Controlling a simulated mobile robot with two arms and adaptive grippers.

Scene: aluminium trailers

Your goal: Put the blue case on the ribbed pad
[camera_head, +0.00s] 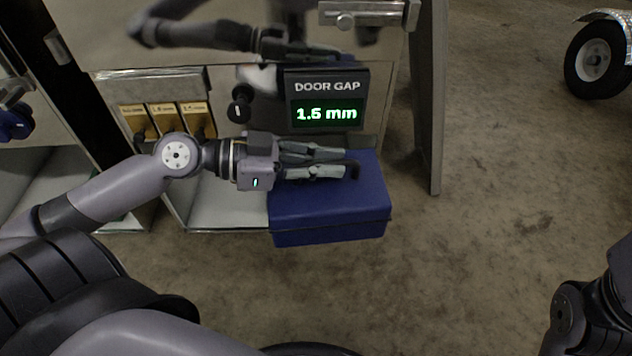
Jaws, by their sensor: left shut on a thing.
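The blue case (330,212) is a box with a lid, in the middle of the head view, in front of the open cabinet's right end. My left gripper (346,166) lies over the top of the case, its fingers pointing right. It is shut on the case near a small dark part on the lid that looks like a handle; the exact grip is partly hidden by the fingers. Whether the case hangs or rests on something is unclear. I cannot make out the ribbed pad. My right gripper is out of view; only part of my right arm shows at the lower right.
A display reading "DOOR GAP 1.6 mm" (327,101) stands behind the case. Several yellow-labelled items (165,119) sit on the cabinet at left. An upright grey panel (427,110) is to the right. A trailer wheel (594,60) stands far right. The floor between is clear.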

